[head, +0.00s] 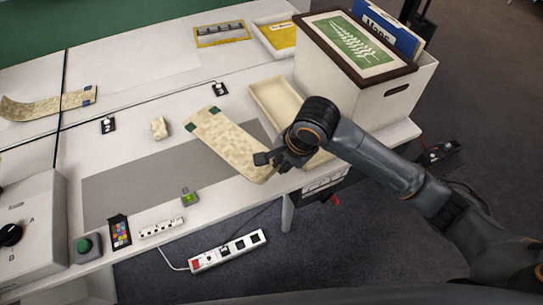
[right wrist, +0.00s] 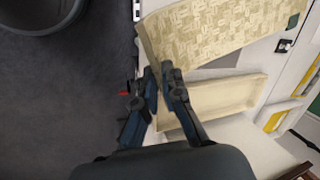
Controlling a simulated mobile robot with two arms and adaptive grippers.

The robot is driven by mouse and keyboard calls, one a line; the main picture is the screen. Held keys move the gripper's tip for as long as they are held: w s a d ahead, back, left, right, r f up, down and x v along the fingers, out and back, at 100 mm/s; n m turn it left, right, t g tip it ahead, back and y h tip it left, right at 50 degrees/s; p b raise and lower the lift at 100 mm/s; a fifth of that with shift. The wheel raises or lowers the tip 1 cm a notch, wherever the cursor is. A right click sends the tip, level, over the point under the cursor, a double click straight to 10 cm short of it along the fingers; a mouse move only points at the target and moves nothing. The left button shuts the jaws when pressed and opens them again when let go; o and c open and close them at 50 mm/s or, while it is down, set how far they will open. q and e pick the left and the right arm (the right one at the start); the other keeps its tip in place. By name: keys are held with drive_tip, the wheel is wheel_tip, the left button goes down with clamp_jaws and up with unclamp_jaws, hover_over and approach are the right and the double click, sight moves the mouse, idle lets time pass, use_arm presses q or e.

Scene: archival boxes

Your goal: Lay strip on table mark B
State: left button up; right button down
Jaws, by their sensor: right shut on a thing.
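A beige patterned strip (head: 228,143) with dark green corner patches hangs at a slant over the right part of a grey rectangle (head: 125,188) on the white table. My right gripper (head: 268,160) is shut on its near right end, close to the table's front edge. In the right wrist view the strip (right wrist: 205,30) runs up and right from my fingertips (right wrist: 165,78). My left gripper is not in view.
A shallow cream tray (head: 262,91) lies behind my right gripper, beside a white box (head: 330,75) with a framed fern print (head: 360,45). A control box (head: 30,235), green button (head: 84,246) and colour card (head: 120,232) stand front left. A small beige block (head: 159,128) lies mid-table.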

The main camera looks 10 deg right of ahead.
drive_tip(key=shift+w+d+f+p, duration=0.1)
drive_tip(key=shift+w+f+p, duration=0.1)
drive_tip(key=shift+w+f, duration=1.3)
drive_tip(key=shift+w+d+f+p, duration=0.15)
drive_tip(key=shift+w+f, duration=0.9)
drive_tip(key=shift+f, duration=0.85)
drive_tip(key=shift+w+d+f+p, duration=0.1)
drive_tip(key=shift+w+f+p, duration=0.1)
drive_tip(key=shift+w+f, duration=1.3)
drive_tip(key=shift+s+a+f, duration=0.1)
drive_tip(key=shift+s+f, duration=0.1)
drive_tip(key=shift+f, duration=0.05)
drive_tip(key=c, duration=1.5)
unclamp_jaws()
